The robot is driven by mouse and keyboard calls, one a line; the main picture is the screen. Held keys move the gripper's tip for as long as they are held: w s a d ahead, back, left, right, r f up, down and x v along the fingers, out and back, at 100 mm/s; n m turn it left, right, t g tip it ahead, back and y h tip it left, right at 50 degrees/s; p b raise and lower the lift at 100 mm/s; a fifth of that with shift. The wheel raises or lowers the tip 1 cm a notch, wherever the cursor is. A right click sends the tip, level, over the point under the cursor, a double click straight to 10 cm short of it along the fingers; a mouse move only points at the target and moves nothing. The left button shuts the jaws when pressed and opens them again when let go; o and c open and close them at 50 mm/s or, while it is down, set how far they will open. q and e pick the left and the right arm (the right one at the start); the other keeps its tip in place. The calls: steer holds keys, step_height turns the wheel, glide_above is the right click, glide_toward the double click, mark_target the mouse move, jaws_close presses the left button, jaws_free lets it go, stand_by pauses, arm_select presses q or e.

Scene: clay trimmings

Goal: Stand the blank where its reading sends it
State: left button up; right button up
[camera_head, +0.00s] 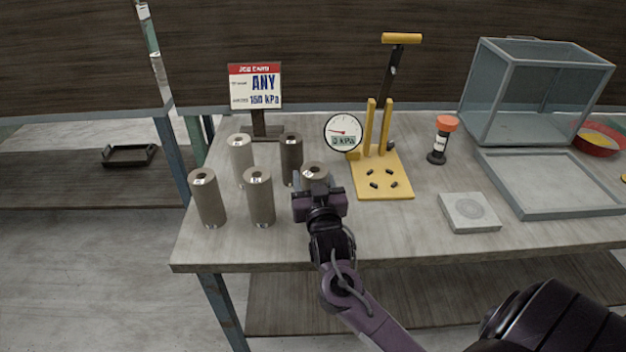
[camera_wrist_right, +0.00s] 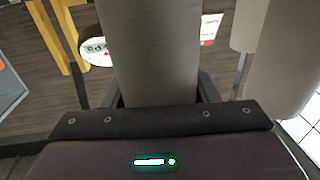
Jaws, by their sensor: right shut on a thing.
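My right gripper (camera_head: 320,204) is shut around a grey cylindrical blank (camera_head: 315,173), held upright at the table's middle; it fills the middle of the wrist view (camera_wrist_right: 150,50). Whether its base touches the table is hidden. Several other blanks stand upright to its left: front left (camera_head: 208,200), front middle (camera_head: 259,197), back left (camera_head: 240,160), and a darker one (camera_head: 291,152) behind. A yellow press (camera_head: 383,180) with a lever stands behind right. Its round gauge (camera_head: 343,132) shows 0 kPa. The job card (camera_head: 255,87) reads ANY and 150 kPa. My left gripper is not in view.
A grey block with a round mark (camera_head: 469,212) lies right of the press. A black tray (camera_head: 129,155) lies on the left surface.

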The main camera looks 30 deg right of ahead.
steer(key=shift+s+a+f, duration=0.1)
steer(key=shift+f, duration=0.55)
steer(key=shift+s+a+f, duration=0.1)
steer(key=shift+f, duration=0.5)
steer(key=o, duration=1.6)
steer(key=shift+f+g, duration=0.15)
steer(key=shift+g, duration=0.15)
steer(key=shift+a, duration=0.1)
steer(key=shift+s+a, duration=0.15)
steer(key=shift+s, duration=0.1)
steer(key=s, duration=0.2)
steer(key=s+a+r, duration=0.1)
steer(key=s, duration=0.1)
steer(key=s+a+b, duration=0.1)
steer(key=shift+s+a+r, duration=0.1)
steer(key=shift+s+r, duration=0.3)
steer(key=shift+s+a+r, duration=0.1)
steer(key=shift+s+r, duration=0.2)
